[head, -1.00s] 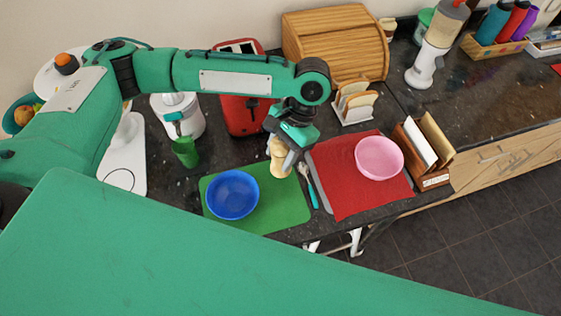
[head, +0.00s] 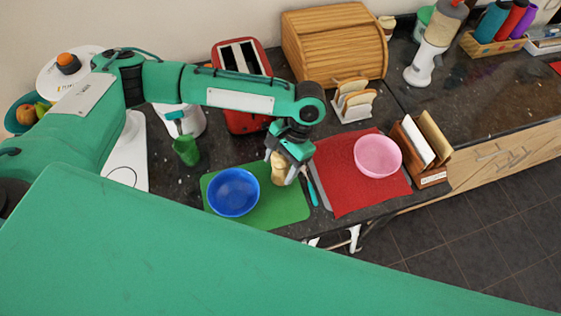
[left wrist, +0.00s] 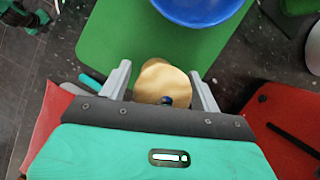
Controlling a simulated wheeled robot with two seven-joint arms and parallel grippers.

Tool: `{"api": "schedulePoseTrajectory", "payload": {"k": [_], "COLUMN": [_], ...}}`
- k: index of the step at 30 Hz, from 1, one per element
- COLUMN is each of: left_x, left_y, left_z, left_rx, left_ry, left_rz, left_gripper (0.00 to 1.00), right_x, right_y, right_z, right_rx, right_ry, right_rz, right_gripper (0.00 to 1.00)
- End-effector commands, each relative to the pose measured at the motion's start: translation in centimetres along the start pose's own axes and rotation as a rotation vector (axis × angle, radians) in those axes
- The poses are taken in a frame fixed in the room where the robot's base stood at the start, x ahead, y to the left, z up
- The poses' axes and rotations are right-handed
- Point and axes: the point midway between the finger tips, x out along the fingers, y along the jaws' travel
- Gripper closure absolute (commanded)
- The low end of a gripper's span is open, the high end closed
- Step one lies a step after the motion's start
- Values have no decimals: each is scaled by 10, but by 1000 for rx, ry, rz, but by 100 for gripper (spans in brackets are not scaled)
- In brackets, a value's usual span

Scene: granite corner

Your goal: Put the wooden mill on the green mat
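The wooden mill (head: 279,172) is pale tan and upright between the fingers of my left gripper (head: 281,168). The mat also shows in the left wrist view (left wrist: 120,35). My right gripper is not in view.
A blue bowl (head: 233,193) stands on the mat's left part. A turquoise-handled utensil (head: 312,192) lies between the mat and a red cloth (head: 340,200) with a pink bowl (head: 378,156). A green cup (head: 187,151) and red toaster (head: 241,118) stand behind. The mat's front right is clear.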

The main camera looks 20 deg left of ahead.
Motion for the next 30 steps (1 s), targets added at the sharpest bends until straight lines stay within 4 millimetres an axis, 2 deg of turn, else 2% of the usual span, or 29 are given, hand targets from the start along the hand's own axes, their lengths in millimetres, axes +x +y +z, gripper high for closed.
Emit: {"api": "schedulePoseTrajectory", "payload": {"k": [11, 17, 24, 30], "left_x": [-4, -36, -88, -115], "left_y": [0, 0, 0, 0], "left_z": [1, -1, -1, 0], "left_rx": [-1, 0, -1, 0], "left_ry": [1, 5, 2, 2], "left_rz": [0, 0, 0, 0], "left_gripper": [36, 36, 36, 36], "right_x": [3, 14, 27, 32], "right_y": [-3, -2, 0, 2], "right_z": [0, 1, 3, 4], "right_rx": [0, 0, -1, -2], "right_ry": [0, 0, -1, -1], "right_rz": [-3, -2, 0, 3], "right_gripper": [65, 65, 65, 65]}}
